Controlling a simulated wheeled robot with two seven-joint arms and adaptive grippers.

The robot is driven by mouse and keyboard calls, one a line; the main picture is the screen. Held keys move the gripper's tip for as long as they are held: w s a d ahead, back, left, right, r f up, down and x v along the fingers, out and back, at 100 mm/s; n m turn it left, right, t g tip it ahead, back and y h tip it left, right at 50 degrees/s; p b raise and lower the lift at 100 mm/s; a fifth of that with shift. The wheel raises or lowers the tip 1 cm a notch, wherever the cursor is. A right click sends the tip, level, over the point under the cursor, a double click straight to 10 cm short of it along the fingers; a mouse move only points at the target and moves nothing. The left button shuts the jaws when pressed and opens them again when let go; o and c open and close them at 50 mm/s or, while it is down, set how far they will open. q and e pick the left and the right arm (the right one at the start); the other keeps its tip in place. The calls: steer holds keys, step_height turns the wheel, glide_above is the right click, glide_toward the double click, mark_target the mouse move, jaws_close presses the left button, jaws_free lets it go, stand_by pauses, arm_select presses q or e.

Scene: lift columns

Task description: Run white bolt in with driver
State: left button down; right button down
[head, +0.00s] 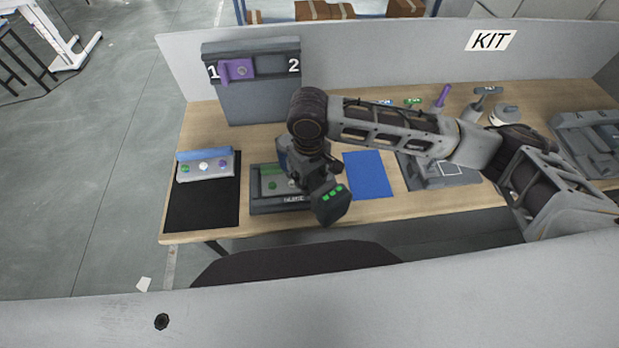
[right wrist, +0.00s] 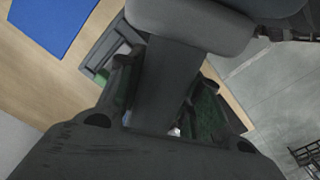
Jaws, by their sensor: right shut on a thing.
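My right gripper (head: 308,165) is over the grey fixture (head: 262,206) at the table's front. It is shut on the driver (head: 333,204), a dark grey tool with green marks on its end; the driver's dark body also shows between the fingers in the right wrist view (right wrist: 170,85). A white bolt head (head: 291,183) shows in the fixture beside the gripper, next to a green one (head: 271,184). The driver's tip is hidden, so I cannot tell whether it touches the white bolt. My left gripper is not in view.
A blue-and-grey rack (head: 190,175) with green, white and purple bolts stands on a black mat (head: 202,214) at left. A panel (head: 255,95) marked 1 and 2 holds a purple part. A blue mat (head: 369,175) and several tools lie right.

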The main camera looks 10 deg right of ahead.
steer(key=shift+r, duration=0.1)
steer(key=shift+r, duration=1.95)
